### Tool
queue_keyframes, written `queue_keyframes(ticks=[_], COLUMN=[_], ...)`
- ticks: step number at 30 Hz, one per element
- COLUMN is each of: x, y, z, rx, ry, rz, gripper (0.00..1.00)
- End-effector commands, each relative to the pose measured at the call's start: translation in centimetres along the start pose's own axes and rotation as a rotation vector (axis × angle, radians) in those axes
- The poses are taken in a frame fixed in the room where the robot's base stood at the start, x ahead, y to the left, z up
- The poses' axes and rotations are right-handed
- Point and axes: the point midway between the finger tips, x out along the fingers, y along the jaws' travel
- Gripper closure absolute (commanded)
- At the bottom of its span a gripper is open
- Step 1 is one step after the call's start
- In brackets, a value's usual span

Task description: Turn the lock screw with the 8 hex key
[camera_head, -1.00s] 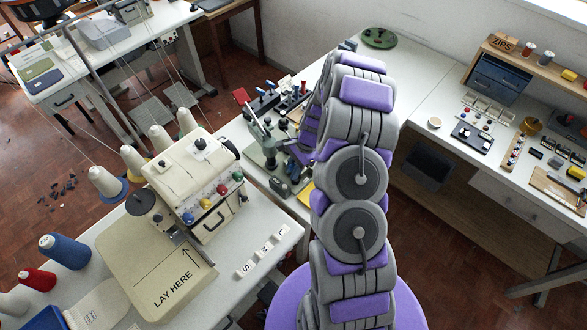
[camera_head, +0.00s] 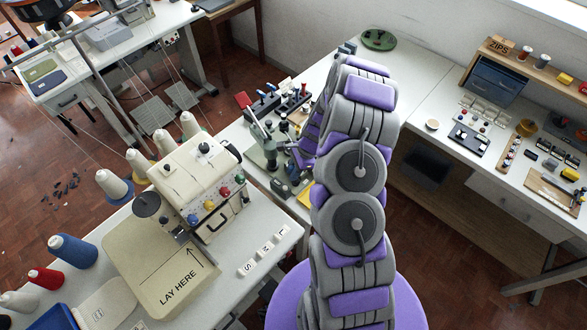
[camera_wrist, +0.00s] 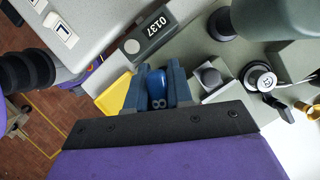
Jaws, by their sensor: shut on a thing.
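My gripper (camera_wrist: 158,90) shows in the wrist view with its two blue-grey fingers shut on a blue handle (camera_wrist: 156,82). The handle's near end has a pale mark like an 8 on its side, so it looks like the 8 hex key. Its far end and shaft are hidden. A dark square block (camera_wrist: 210,76) and a round silver-and-black fitting (camera_wrist: 262,81) are just right of the fingers, apart from them. I cannot tell which part is the lock screw. In the head view my arm covers the gripper, beside the grey-green machine (camera_head: 266,152).
A rack with colored handles (camera_head: 270,104) stands behind the machine. A cream overlock machine (camera_head: 195,180) is at left; a side table with small parts (camera_head: 455,120) is at right.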

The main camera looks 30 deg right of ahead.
Motion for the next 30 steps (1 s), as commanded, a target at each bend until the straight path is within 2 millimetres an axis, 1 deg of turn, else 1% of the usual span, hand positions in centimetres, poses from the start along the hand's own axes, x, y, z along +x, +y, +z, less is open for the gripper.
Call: queue_keyframes(ticks=[7,20,30], x=[-0.01,-0.03,-0.18], y=[0.0,-0.05,-0.2], z=[0.02,0.03,0.08], rx=[0.063,0.078,0.195], ry=[0.0,0.0,0.001], rz=[-0.024,-0.031,-0.081], gripper=[1.0,1.0,1.0])
